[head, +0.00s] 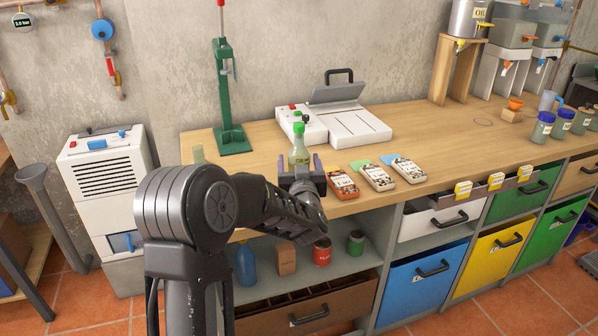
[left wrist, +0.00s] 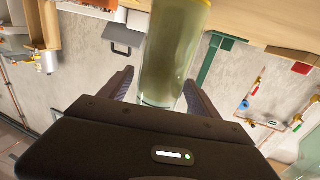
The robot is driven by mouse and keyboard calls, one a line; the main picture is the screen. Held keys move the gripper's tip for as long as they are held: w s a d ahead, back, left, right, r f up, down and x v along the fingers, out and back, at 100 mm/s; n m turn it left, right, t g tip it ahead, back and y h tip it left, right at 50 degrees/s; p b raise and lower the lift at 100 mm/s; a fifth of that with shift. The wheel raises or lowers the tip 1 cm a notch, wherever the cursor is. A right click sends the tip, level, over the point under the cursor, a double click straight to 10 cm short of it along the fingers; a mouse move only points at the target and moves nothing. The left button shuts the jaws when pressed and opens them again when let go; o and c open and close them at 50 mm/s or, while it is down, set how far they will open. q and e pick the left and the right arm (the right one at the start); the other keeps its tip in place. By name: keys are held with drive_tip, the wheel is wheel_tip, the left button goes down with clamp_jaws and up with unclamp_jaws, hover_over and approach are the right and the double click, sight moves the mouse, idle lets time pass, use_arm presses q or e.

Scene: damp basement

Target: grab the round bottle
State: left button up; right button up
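A round clear bottle with a green cap and a yellowish-green tint (head: 299,152) stands upright on the workbench in the head view. My left gripper (head: 300,171) is in front of it, and the wrist hides the bottle's lower part. In the left wrist view, which is upside down, the bottle (left wrist: 172,50) fills the space between the two spread fingers of my left gripper (left wrist: 160,95). A gap shows on one side; I cannot tell if the other finger touches the glass. My right gripper is not in view.
Several labelled boxes (head: 378,177) lie right of the gripper on the workbench (head: 455,137). Behind stands a white device with a raised grey lid (head: 345,124); a green press (head: 229,138) stands to the left. Below are a shelf with containers and coloured drawers (head: 424,285).

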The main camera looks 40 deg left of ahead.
use_arm(q)
clamp_jaws()
idle(0.6)
drive_tip(key=shift+r, duration=0.15)
